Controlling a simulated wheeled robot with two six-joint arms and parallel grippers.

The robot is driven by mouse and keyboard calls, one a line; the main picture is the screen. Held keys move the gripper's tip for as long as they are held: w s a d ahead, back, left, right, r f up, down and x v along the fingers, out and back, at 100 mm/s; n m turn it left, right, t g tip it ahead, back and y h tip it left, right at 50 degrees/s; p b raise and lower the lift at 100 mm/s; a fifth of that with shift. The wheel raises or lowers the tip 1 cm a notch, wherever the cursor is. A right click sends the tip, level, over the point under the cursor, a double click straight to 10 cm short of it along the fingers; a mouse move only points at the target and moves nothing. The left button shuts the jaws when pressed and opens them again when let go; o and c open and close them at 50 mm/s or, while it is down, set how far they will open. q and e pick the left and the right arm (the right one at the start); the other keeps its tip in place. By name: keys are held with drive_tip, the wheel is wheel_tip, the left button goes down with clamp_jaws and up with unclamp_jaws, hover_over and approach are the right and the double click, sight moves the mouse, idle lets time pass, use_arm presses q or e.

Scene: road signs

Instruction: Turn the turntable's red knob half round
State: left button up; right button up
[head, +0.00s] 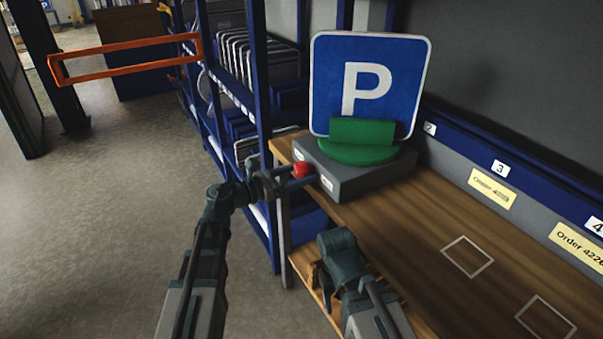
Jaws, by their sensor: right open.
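The turntable (345,183) is a grey box with a green round top at the left end of the wooden bench. A blue parking sign (400,85) with a white P stands upright in the green holder (362,132) on it. The red knob (302,169) sticks out of the box's left side. My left gripper (299,175) is at the knob, its fingers reaching to either side of it. Whether they press on it is not clear. My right gripper (322,287) is open and empty, low by the bench's front edge.
The wooden bench (425,215) has white square outlines and is otherwise clear to the right. Blue shelving (262,90) stands behind and left of the turntable. An orange frame (125,75) is farther left. Yellow order labels (492,189) line the bench's back.

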use_arm(q)
drive_tip(key=c, duration=0.4)
drive_tip(key=shift+c, duration=0.2)
drive_tip(key=shift+s+n, duration=0.1)
drive_tip(key=shift+n, duration=3.3)
drive_tip(key=o, duration=1.3)
drive_tip(key=v, duration=1.3)
drive_tip(key=shift+s+a, duration=0.25)
drive_tip(key=shift+a, duration=0.05)
